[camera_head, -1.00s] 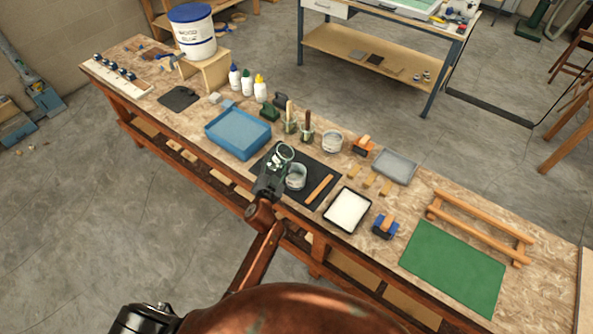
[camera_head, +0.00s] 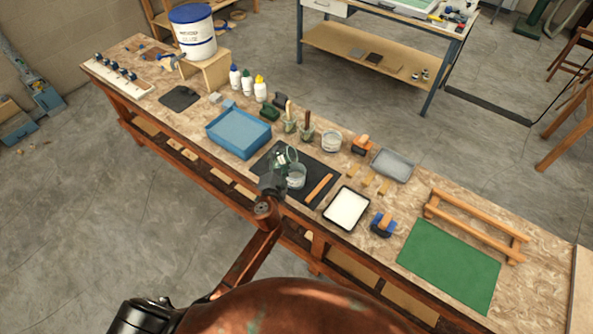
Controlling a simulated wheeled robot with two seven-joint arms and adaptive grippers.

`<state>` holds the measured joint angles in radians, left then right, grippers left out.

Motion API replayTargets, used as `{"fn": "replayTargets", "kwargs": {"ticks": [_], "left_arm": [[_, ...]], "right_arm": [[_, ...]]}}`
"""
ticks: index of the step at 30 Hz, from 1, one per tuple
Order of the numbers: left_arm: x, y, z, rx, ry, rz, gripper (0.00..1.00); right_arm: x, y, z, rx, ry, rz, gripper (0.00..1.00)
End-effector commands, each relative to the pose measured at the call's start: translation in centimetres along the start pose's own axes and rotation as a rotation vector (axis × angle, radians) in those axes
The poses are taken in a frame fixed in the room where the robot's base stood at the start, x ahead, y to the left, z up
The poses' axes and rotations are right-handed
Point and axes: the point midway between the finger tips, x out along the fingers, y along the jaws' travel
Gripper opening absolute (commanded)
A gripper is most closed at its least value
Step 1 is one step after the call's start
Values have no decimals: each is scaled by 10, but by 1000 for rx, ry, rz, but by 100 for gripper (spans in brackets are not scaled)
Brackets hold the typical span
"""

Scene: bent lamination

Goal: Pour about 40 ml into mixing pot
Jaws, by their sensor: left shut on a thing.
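A small clear-grey mixing pot (camera_head: 296,178) stands on a dark mat (camera_head: 322,169) at the middle of the bench. My left gripper (camera_head: 281,160) is shut on a small pale cup (camera_head: 291,154) just above and behind the pot in the picture. The cup looks tilted toward the pot; I cannot make out a stream or the liquid level in either. A wooden stick (camera_head: 319,187) lies on the mat to the right of the pot. My right gripper is not in view.
A blue tray (camera_head: 212,131) stands left of the mat. A white-filled black tray (camera_head: 329,210) and a blue block tool (camera_head: 383,225) lie to the right. Brushes in jars and another pot (camera_head: 331,141) stand behind. A green mat (camera_head: 450,265) lies at the right.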

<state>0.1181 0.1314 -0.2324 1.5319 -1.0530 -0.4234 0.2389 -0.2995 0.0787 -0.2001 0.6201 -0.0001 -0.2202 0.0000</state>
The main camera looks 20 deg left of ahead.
Motion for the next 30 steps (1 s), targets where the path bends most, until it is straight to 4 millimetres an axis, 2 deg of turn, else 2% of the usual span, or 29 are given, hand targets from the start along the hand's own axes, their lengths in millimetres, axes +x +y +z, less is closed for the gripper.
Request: {"fn": "replayTargets", "kwargs": {"ticks": [22,30], "left_arm": [[0,2,3,118,-13,-7,12],[-1,-4,0,191,-23,-11,12]], "right_arm": [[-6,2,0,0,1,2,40],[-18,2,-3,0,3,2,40]]}}
